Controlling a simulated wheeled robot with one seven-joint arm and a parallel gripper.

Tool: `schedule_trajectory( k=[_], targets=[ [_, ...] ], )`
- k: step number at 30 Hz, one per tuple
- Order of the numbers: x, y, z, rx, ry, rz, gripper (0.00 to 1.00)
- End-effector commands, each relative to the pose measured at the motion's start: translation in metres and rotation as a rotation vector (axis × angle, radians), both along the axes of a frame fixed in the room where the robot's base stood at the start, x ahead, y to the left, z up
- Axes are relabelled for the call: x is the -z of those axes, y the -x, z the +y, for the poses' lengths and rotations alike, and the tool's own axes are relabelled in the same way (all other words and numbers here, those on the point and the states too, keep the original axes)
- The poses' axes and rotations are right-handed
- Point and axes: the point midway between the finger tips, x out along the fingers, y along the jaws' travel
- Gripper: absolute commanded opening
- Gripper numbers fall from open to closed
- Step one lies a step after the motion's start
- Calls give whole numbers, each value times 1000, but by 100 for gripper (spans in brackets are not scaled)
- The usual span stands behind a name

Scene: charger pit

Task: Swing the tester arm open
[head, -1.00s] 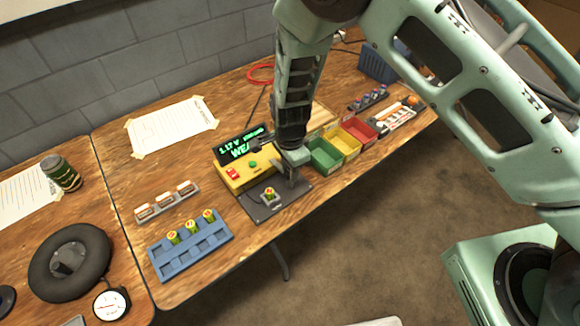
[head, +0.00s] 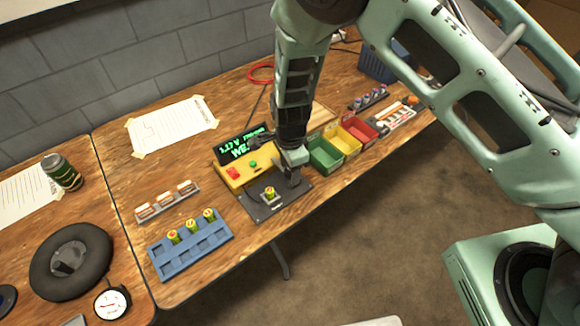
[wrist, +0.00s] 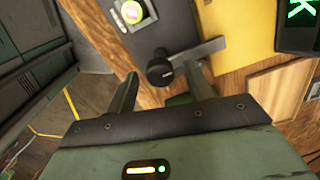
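The yellow tester (head: 232,177) stands on the table with a lit green display (head: 240,145) reading 1.17 V. A green battery (head: 270,193) stands upright on its dark base plate; the battery also shows in the wrist view (wrist: 132,12). The tester arm (wrist: 205,48) is a dark bar running from the yellow body to a round black knob (wrist: 160,72). My gripper (wrist: 163,76) is open, with the knob between its fingertips and a gap on each side. In the head view my gripper (head: 292,180) is low over the plate's right side and hides most of the tester arm.
Green (head: 325,155), yellow (head: 346,143) and red bins (head: 359,130) stand close to the right of my gripper. A blue battery rack (head: 190,246) and a small grey rack (head: 167,203) lie left of the tester. The table's front edge is near the plate.

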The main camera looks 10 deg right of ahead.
Motion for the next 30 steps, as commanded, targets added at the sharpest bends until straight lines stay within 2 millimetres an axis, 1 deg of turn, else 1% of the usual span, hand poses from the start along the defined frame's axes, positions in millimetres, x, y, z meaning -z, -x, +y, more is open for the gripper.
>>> schedule_trajectory(
  k=[4,8,11,24,27,30],
  targets=[
    [-1,0,0,-1,0,-1,52],
    [-13,-1,1,-2,-1,-4,52],
    [-30,-1,1,-1,-2,-4,52],
    [-132,-1,1,-2,-4,-5,52],
    [-149,0,1,-2,-2,-3,52],
    [-162,0,1,-1,-2,-2,52]
  ],
)
